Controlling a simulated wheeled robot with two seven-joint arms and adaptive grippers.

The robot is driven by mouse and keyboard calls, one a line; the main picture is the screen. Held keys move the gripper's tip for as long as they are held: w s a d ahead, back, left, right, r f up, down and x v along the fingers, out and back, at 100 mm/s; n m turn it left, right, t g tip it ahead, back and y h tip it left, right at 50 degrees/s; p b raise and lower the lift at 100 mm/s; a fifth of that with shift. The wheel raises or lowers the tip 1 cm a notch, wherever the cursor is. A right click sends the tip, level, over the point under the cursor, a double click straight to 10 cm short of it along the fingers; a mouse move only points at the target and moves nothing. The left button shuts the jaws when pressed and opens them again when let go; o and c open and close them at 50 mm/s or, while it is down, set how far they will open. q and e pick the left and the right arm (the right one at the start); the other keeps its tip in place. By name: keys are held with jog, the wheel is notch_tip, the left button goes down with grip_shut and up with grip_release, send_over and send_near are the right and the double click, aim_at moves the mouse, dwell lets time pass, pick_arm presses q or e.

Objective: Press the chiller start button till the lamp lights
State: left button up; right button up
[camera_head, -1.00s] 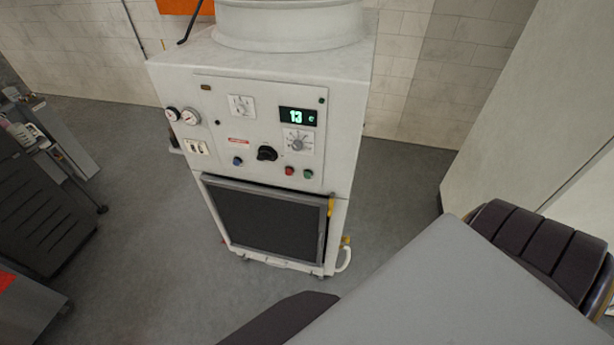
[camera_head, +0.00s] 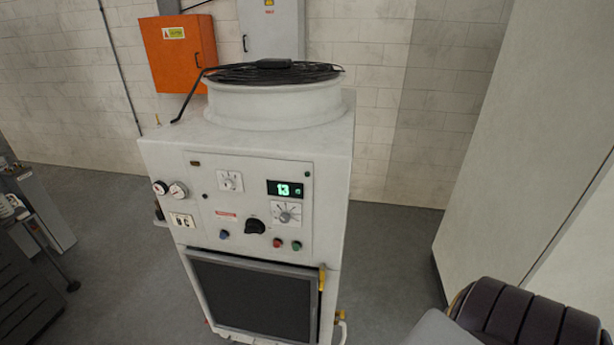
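The chiller (camera_head: 160,230) is a white cabinet with a round fan on top, standing in the middle of the camera_head view. Its front panel (camera_head: 205,236) carries a green button (camera_head: 296,246) at lower right, with a red button (camera_head: 277,243) just left of it. A blue button (camera_head: 224,234) sits farther left, beyond a black rotary knob (camera_head: 255,226). A small dark green round fitting (camera_head: 308,174), perhaps a lamp, is at upper right and looks unlit. The display (camera_head: 285,189) reads 13 in green. Neither of my grippers is in view.
Pressure gauges (camera_head: 177,190) sit left of the panel. An orange box (camera_head: 181,52) hangs on the wall behind. A tall pale cabinet (camera_head: 475,140) stands at right. Dark equipment (camera_head: 22,270) is at left. Bare floor (camera_head: 115,265) lies left of the chiller.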

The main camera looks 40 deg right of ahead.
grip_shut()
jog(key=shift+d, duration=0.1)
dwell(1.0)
